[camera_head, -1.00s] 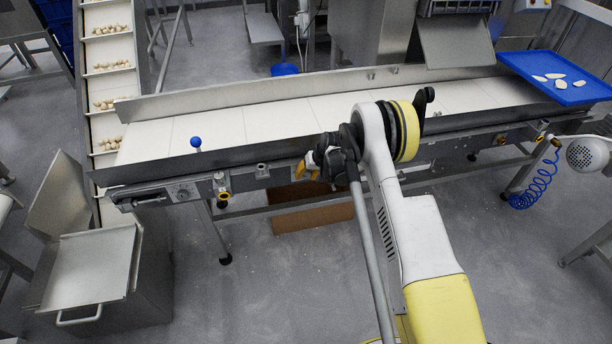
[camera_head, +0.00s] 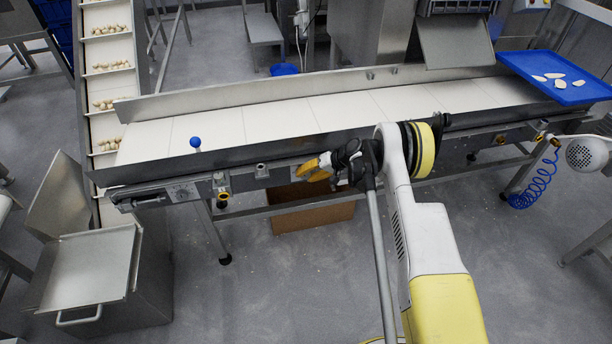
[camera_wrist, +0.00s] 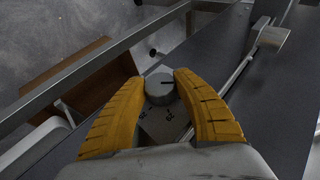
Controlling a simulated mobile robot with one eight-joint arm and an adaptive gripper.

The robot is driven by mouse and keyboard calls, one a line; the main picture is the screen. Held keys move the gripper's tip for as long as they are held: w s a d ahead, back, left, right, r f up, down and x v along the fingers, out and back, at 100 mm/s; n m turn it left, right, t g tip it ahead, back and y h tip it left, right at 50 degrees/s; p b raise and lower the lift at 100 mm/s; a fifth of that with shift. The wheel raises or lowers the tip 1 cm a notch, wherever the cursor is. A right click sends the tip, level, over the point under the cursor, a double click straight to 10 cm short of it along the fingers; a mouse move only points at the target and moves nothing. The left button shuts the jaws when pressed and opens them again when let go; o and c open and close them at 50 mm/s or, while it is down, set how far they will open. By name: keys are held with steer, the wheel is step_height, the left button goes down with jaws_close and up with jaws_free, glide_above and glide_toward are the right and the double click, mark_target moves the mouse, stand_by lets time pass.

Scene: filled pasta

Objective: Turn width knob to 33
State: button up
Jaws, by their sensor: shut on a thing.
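In the head view my gripper (camera_head: 318,167) is at the front rail of the conveyor (camera_head: 222,124), and the knob is hidden there.
A brown box (camera_head: 314,215) lies on the floor under the conveyor. A blue tray (camera_head: 583,92) with pale pieces is at the right end. The floor in front is mostly clear.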

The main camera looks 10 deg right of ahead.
steer(key=o, duration=1.2)
steer(key=shift+f, duration=0.1)
steer(key=v, duration=1.2)
